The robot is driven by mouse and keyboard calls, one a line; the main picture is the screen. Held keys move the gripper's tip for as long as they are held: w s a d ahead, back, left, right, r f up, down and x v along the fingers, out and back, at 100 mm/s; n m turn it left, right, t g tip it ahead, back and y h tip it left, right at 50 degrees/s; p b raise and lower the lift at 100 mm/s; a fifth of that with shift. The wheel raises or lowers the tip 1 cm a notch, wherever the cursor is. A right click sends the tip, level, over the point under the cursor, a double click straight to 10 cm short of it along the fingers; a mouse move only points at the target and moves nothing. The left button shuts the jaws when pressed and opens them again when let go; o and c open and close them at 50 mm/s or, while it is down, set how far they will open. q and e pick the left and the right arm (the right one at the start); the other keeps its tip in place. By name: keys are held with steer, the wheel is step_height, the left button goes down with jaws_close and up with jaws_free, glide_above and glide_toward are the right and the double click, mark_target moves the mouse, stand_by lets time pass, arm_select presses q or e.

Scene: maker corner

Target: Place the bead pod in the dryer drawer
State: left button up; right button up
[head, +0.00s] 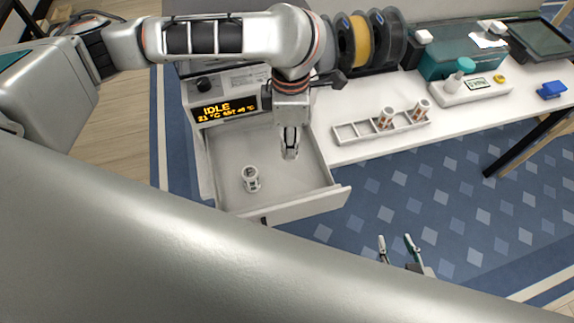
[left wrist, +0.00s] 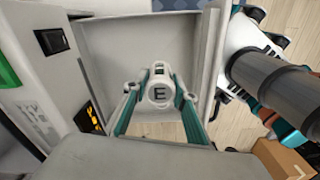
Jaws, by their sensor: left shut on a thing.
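The dryer drawer (head: 305,206) is pulled out below the dryer's IDLE display (head: 225,109). It also shows in the left wrist view (left wrist: 105,45). My left gripper (head: 290,152) reaches down over the right part of the drawer. In the left wrist view, its teal fingers (left wrist: 160,100) are shut on a white bead pod (left wrist: 160,95) marked E. The head view does not show clearly whether this pod touches the drawer floor. Another pod (head: 251,180) stands in the drawer to the left. My right gripper (head: 399,245) is open and empty, low at the right.
A white slotted rack (head: 347,133) on the bench holds two pods (head: 385,118) with brownish contents; its left slots are empty.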

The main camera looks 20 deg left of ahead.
arm_select(q)
step_height(320, 180, down, 7)
steer(key=shift+r+b, duration=0.1)
steer(key=shift+b, duration=0.4)
steer(key=shift+f+b, duration=0.4)
steer(key=shift+f, duration=1.75)
steer(key=shift+f, duration=0.15)
steer(key=o, duration=1.1)
